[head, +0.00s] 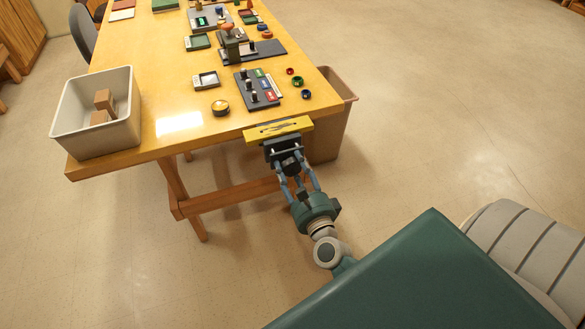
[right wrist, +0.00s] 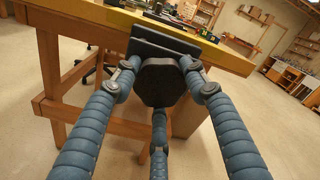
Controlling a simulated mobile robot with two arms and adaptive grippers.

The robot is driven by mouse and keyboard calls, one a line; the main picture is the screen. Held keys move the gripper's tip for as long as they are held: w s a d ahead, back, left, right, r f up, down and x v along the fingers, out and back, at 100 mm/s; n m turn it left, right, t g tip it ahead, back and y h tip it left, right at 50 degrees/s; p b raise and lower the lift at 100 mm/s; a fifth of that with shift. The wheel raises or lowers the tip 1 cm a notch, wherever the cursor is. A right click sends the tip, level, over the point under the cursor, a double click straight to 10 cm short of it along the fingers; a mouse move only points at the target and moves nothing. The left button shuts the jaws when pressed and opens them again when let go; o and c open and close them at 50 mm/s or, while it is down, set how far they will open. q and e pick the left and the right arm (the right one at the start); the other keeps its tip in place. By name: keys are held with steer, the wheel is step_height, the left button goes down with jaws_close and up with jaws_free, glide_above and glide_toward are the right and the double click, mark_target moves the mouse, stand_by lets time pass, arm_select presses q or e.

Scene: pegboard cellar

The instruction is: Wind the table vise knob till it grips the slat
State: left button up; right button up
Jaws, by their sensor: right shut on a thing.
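The table vise (head: 283,145) is dark and sits at the table's front edge near the right corner. The yellow slat (head: 278,128) lies lengthwise along that edge, just behind the dark vise jaw. Whether the jaw presses on it is too small to tell. My right gripper (head: 287,170) reaches up to the vise from the front. In the right wrist view its blue-grey fingers (right wrist: 160,95) are closed around the dark, faceted vise knob (right wrist: 158,80). The dark jaw plates (right wrist: 165,43) show behind the knob. My left gripper is out of view.
The yellow table (head: 170,95) carries a grey bin (head: 95,130) with brown blocks, a dark panel (head: 257,90), a round yellow-topped item (head: 220,107) and small coloured rings. A tan bin (head: 333,135) stands on the floor beside the table. The floor to the right is clear.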

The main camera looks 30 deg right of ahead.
steer(key=shift+w+a+r, duration=0.1)
steer(key=shift+a+r, duration=0.05)
steer(key=shift+a, duration=0.15)
steer(key=o, duration=1.2)
steer(key=shift+a, duration=0.1)
steer(key=shift+s, duration=0.2)
steer(key=v, duration=1.1)
steer(key=shift+s, duration=0.35)
